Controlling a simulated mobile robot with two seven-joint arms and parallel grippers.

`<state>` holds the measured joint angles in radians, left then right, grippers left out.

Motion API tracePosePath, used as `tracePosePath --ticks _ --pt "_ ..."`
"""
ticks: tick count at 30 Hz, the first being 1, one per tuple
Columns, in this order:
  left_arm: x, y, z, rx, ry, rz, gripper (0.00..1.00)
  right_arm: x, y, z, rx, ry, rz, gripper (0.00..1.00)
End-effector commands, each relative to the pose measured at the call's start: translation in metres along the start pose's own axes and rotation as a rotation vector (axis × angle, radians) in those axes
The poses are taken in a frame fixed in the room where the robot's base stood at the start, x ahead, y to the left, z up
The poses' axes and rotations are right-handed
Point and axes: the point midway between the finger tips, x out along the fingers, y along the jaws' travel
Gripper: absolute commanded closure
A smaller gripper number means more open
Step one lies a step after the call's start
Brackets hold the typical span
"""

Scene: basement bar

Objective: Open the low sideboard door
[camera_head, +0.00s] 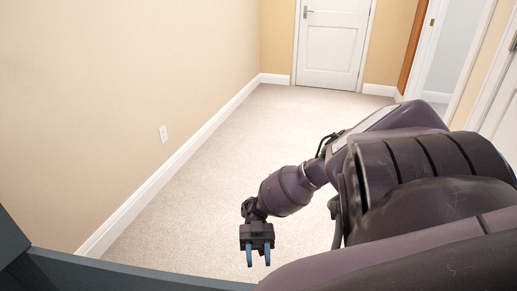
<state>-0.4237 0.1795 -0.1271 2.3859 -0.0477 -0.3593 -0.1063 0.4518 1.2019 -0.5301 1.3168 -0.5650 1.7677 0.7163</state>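A dark teal furniture edge (130,276) runs along the bottom left of the head view, with a raised panel at the far left corner. It may be the low sideboard, but I cannot tell; no door or handle of it shows. My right gripper (258,257) points down just beyond this edge, over the carpet in the picture. Its two blue fingers are apart with nothing between them. I cannot tell whether it touches the furniture. My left gripper is not in view.
Bare carpet (235,140) stretches to a closed white door (331,45) at the back. An open doorway (452,50) is at the right. My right arm covers the lower right.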

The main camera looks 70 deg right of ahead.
Motion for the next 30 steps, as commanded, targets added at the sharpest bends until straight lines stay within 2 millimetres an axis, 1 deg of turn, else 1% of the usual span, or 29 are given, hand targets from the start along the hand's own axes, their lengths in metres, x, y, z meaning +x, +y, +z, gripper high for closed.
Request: tracePosePath --ticks 1,3,6,9,30 --pt "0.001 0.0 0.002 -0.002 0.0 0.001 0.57 -0.007 0.0 0.002 0.003 -0.001 0.001 0.64" --pt "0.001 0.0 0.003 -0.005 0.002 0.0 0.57 -0.015 0.0 0.002 0.003 0.0 0.0 0.64" --pt "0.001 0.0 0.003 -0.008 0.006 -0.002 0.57 -0.023 0.0 0.001 0.002 0.0 0.001 0.64" --pt "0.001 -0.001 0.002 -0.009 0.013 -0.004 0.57 -0.027 0.0 0.0 0.001 0.001 0.0 0.64" --pt "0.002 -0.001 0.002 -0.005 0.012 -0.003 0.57 -0.028 0.0 0.0 0.001 0.001 0.0 0.64"
